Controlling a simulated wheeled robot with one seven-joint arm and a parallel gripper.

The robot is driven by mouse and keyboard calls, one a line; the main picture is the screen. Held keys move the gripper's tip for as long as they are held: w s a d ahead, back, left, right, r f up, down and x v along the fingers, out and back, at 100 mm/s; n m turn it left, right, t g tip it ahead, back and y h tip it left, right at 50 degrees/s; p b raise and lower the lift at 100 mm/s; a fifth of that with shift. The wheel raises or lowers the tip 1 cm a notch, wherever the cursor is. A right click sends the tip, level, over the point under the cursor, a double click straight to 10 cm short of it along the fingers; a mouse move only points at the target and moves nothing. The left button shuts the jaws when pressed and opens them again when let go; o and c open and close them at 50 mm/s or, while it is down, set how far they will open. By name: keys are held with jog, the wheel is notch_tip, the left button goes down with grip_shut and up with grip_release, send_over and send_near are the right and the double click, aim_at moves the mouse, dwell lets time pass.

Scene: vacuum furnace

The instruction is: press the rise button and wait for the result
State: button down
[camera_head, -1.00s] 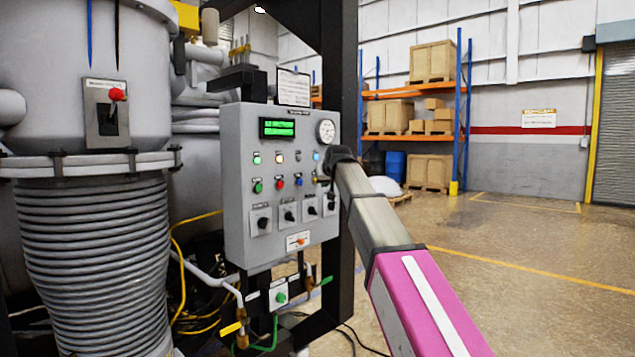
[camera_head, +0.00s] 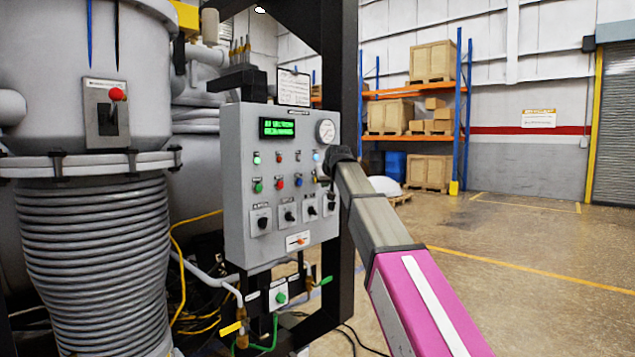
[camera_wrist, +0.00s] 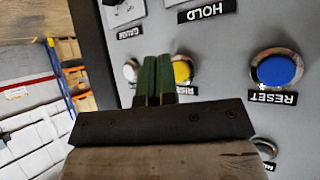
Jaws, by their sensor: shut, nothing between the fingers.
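The grey control panel (camera_head: 240,215) stands left of my arm, with a green lit display (camera_head: 277,128), small lamps, and green, red and blue buttons (camera_head: 299,182). A white round part (camera_wrist: 131,70) is just left of the fingers. A blue button (camera_wrist: 277,70) labelled RESET is farther right. In the head view the fingers are hidden.
A round gauge (camera_head: 326,131) is on the panel's upper right. A ribbed grey vessel (camera_head: 95,250) stands at left. Hoses and fittings (camera_head: 241,325) hang below the panel. Shelving with crates (camera_head: 430,62) is behind, and open floor (camera_head: 510,290) lies at right.

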jog(key=shift+a, duration=0.1)
dwell(0.3)
jog(key=shift+w+a, duration=0.2)
jog(key=shift+w, duration=0.05)
jog(key=shift+w+a, duration=0.25)
jog(key=shift+a, duration=0.05)
dwell(0.8)
dwell(0.3)
jog(key=shift+s+d, duration=0.5)
jog(key=shift+d, duration=0.1)
jog(key=shift+s+d, duration=0.1)
jog(key=s+d, duration=0.1)
jog(key=d, duration=0.1)
jog(key=s+d, duration=0.1)
jog(key=s, duration=0.1)
jog(key=shift+d, duration=0.4)
dwell(0.5)
